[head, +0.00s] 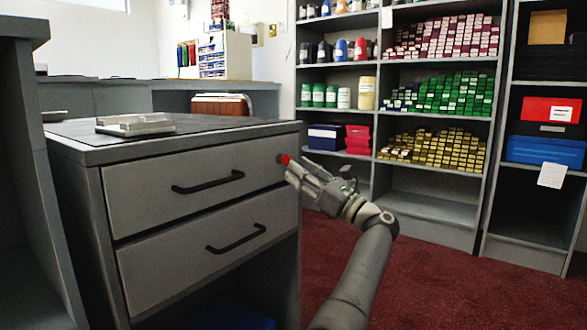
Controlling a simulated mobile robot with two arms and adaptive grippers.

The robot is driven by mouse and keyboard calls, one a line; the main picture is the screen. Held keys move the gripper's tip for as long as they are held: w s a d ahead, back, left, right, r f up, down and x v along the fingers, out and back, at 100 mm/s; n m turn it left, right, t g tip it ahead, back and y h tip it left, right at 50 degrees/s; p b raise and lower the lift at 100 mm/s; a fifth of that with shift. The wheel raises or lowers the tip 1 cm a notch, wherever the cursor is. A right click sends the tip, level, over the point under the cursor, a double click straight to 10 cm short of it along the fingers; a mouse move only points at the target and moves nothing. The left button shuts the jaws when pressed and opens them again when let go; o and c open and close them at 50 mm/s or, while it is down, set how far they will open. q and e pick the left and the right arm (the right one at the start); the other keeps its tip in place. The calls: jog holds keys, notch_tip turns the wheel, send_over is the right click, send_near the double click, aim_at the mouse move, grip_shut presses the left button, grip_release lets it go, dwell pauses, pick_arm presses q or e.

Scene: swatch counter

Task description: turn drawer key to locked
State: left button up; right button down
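A small red piece, which looks like the drawer key (283,159), shows at the right end of the top drawer front (150,190) of a grey cabinet. The lock and the angle of the key are too small and hidden to make out. Both drawers look closed.
The lower drawer (190,260) and both black handles (209,182) are clear of my arm. A pale tray-like object (135,124) lies on the cabinet top. Shelves (420,210) with bottles and coloured boxes stand behind. Red carpet (450,290) lies open at the right.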

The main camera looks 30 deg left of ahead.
pick_arm(q)
jog(key=v, duration=0.9)
